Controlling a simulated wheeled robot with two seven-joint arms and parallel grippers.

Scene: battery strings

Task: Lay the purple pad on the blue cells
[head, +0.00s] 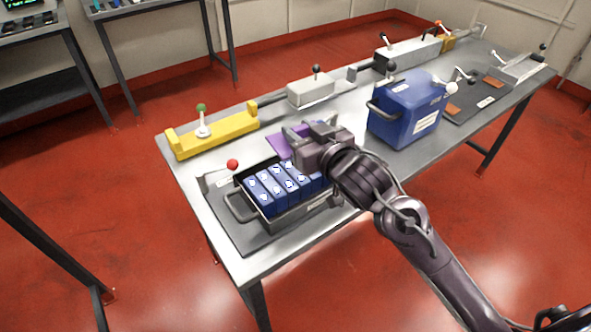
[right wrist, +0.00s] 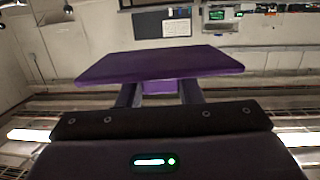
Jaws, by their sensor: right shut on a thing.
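The purple pad (head: 277,147) shows in the head view at the far left side of my right gripper (head: 298,136). The gripper is shut on it. In the right wrist view the pad (right wrist: 160,64) spans the space beyond the two fingers as a flat purple slab. The blue cells (head: 266,192) stand in rows in a grey tray (head: 293,219) at the near left of the table. The pad is above and beyond the far right part of the tray, apart from the cells. My gripper hides part of the pad and the right end of the cells. My left gripper is not in view.
The tray sits on a dark mat (head: 222,222) with a red-knobbed lever (head: 232,165) beside it. A yellow fixture (head: 215,136) and a grey block (head: 311,90) stand behind. A large blue box (head: 405,112) stands right of my gripper.

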